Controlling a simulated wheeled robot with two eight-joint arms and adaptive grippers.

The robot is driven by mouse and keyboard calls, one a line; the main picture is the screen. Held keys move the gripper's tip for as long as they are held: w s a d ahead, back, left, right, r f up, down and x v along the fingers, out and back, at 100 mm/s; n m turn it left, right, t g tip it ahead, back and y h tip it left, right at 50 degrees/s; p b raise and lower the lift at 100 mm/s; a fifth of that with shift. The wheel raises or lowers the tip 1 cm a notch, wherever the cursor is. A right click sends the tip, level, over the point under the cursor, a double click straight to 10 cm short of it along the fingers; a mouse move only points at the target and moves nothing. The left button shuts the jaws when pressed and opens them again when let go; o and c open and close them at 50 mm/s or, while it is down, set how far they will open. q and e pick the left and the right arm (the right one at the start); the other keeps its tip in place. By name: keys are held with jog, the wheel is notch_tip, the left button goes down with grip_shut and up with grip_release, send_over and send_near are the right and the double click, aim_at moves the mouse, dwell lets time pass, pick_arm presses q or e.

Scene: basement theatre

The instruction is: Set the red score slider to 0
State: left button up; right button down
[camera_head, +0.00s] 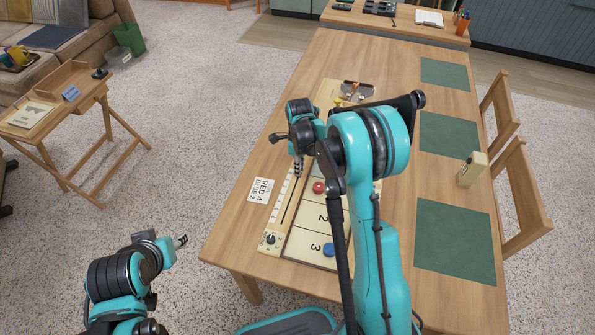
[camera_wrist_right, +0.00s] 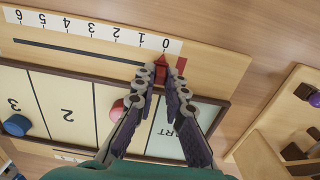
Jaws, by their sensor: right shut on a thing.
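The red score slider (camera_wrist_right: 160,70) sits in the slot of a wooden score panel (camera_wrist_right: 45,28), with its pointed top just under the 0 mark of the white number strip (camera_wrist_right: 95,30). My right gripper is shut on it, one fingertip at each side (camera_wrist_right: 160,84). In the head view my right gripper (camera_head: 298,170) reaches down onto the panel's far part, and the slider is hidden there. My left gripper (camera_head: 181,240) hangs over the carpet left of the table, far from the panel; its finger opening is too small to judge.
A game board (camera_head: 302,243) beside the panel holds a red puck (camera_head: 318,187) and a blue puck (camera_head: 329,250). A card reading RED 4 BLUE 2 (camera_head: 263,190) lies left of the panel. A tray of small parts (camera_head: 357,90) stands beyond; green mats (camera_head: 455,240) lie right.

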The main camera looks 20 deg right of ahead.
jog(key=shift+w+d, duration=0.1)
jog(key=shift+w, duration=0.15)
jog(key=c, duration=1.6)
grip_release()
jog(key=shift+o, duration=0.2)
notch_tip(320, 180, up, 12)
